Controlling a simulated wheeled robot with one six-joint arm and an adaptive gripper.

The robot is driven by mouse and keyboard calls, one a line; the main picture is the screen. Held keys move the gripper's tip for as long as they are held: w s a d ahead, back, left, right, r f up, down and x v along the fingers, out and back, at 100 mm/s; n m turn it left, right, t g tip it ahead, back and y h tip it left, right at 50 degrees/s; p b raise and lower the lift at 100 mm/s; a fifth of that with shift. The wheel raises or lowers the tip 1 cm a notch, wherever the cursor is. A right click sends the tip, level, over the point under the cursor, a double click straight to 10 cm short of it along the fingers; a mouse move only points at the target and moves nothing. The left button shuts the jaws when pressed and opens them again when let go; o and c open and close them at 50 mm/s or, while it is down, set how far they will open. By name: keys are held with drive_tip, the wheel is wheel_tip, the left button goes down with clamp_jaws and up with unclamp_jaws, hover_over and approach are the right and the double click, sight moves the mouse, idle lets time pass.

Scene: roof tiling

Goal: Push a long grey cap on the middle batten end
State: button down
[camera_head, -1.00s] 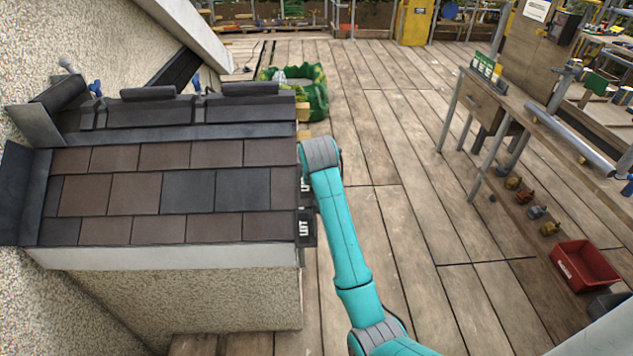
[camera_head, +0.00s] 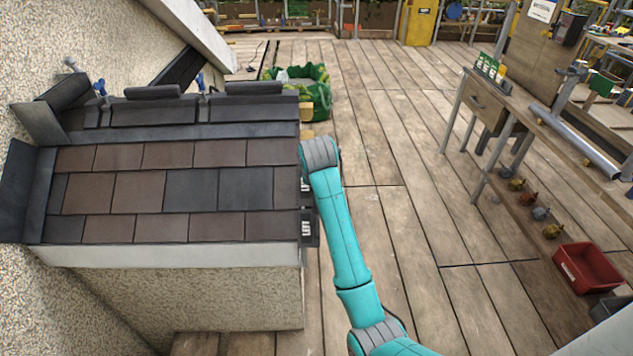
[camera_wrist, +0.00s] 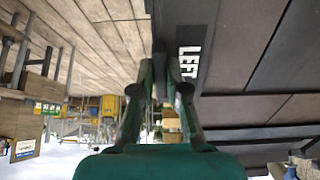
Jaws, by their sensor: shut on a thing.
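My gripper (camera_wrist: 167,66) shows in the wrist view, its two dark green fingers close together at the right-hand roof edge. It is shut on a small dark grey piece (camera_wrist: 175,70), mostly hidden by the fingers; I cannot tell its full length. The fingertips are beside a dark edge piece marked LEFT (camera_wrist: 190,62), which also shows in the head view (camera_head: 308,229). In the head view my arm hides the gripper. A pale wooden batten end (camera_head: 306,112) sticks out at the roof's upper right. The middle batten end is not clearly visible.
The tiled roof (camera_head: 190,190) stands left of my arm. A workbench (camera_head: 490,105) and a red crate (camera_head: 587,268) stand at the right. The plank floor between is clear.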

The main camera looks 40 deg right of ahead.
idle(0.4)
drive_tip(key=c, duration=1.1)
unclamp_jaws()
drive_tip(key=v, duration=0.6)
